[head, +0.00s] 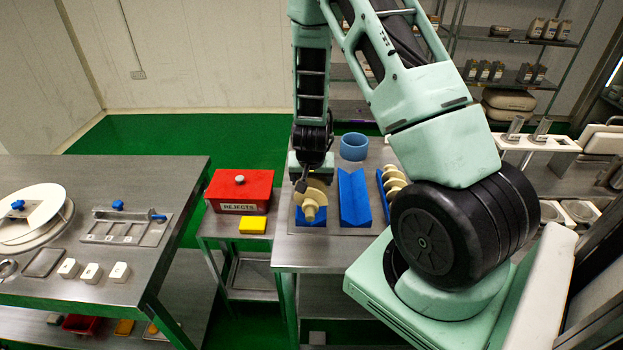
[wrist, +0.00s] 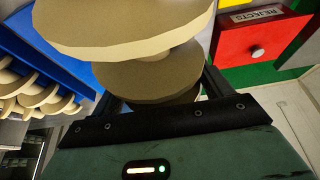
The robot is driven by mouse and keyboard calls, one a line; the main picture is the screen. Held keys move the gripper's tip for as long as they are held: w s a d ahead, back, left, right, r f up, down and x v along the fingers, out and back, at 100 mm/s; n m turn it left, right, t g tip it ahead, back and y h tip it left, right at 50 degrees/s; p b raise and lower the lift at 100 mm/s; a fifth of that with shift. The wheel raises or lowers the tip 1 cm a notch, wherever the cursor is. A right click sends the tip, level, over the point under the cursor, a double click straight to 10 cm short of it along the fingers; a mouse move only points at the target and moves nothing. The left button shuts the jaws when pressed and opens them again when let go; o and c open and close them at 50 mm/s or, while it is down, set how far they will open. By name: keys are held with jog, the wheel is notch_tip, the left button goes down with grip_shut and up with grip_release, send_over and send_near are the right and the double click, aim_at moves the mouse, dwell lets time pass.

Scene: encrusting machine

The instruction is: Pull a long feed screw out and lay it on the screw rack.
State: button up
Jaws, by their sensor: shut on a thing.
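A cream-coloured feed screw (head: 311,199) is in my gripper (head: 304,181), at the left blue cradle (head: 302,220) of the screw rack (head: 338,229). In the wrist view its broad flights (wrist: 150,78) fill the space between my fingers, which are shut on it. I cannot tell whether the screw touches the cradle. The middle blue cradle (head: 354,199) is empty. Another cream screw (head: 394,181) lies in the right blue cradle (head: 382,196), partly hidden by my arm. Several cream flights (wrist: 38,92) also show at the left of the wrist view.
A red REJECTS box (head: 240,191) and a yellow block (head: 253,225) stand on the small side table just left. A blue ring (head: 354,147) stands behind the cradles. A steel bench (head: 110,190) with parts is at far left. My arm covers the right side.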

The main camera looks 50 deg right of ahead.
jog(key=shift+f+b, duration=1.65)
jog(key=shift+f, duration=0.35)
jog(key=o, duration=1.3)
jog(key=shift+o, duration=0.2)
jog(key=shift+p+v, duration=2.7)
jog(key=shift+v, duration=1.1)
